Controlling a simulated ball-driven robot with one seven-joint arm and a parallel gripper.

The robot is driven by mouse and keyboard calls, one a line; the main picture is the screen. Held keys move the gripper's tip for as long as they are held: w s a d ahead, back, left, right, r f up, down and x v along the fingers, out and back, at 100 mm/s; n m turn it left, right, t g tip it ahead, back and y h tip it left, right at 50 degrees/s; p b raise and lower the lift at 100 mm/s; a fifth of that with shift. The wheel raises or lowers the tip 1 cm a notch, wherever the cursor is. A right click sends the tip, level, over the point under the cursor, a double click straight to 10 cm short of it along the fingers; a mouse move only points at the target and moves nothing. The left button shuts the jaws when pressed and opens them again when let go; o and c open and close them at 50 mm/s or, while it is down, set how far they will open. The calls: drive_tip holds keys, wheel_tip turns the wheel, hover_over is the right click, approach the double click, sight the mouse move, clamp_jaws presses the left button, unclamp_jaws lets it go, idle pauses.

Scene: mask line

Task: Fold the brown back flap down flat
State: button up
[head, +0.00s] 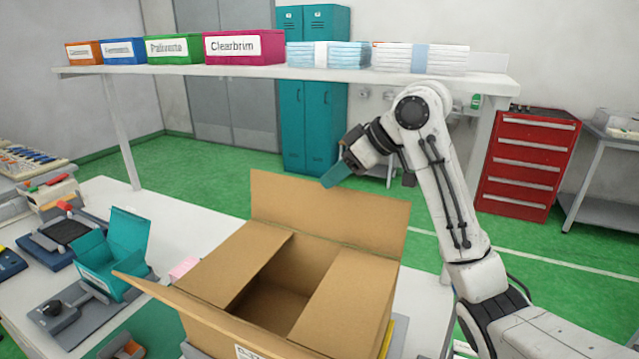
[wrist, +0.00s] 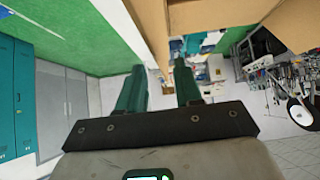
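The brown cardboard box (head: 312,275) stands on the white table in the head view. Its back flap (head: 328,212) stands up, leaning slightly back, along the far side. The left flap (head: 228,268) and right flap (head: 348,293) lie folded inward, with an open gap between them. The front flap (head: 190,308) sticks outward toward me. My gripper (head: 334,178) is at the back flap's top edge in the picture; whether it touches is unclear. In the wrist view my gripper (wrist: 160,90) has its two green fingers apart with nothing between them. Brown cardboard (wrist: 225,14) shows beyond them.
A white shelf (head: 290,72) with colored bins and stacked packs spans the back above the table. A teal open box (head: 112,255) stands left of the cardboard box. A red drawer cabinet (head: 527,165) is at the right. Green floor lies behind the table.

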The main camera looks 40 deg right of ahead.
sight(321, 211)
drive_tip(key=shift+x, duration=2.45)
drive_tip(key=shift+c, duration=0.5)
clamp_jaws()
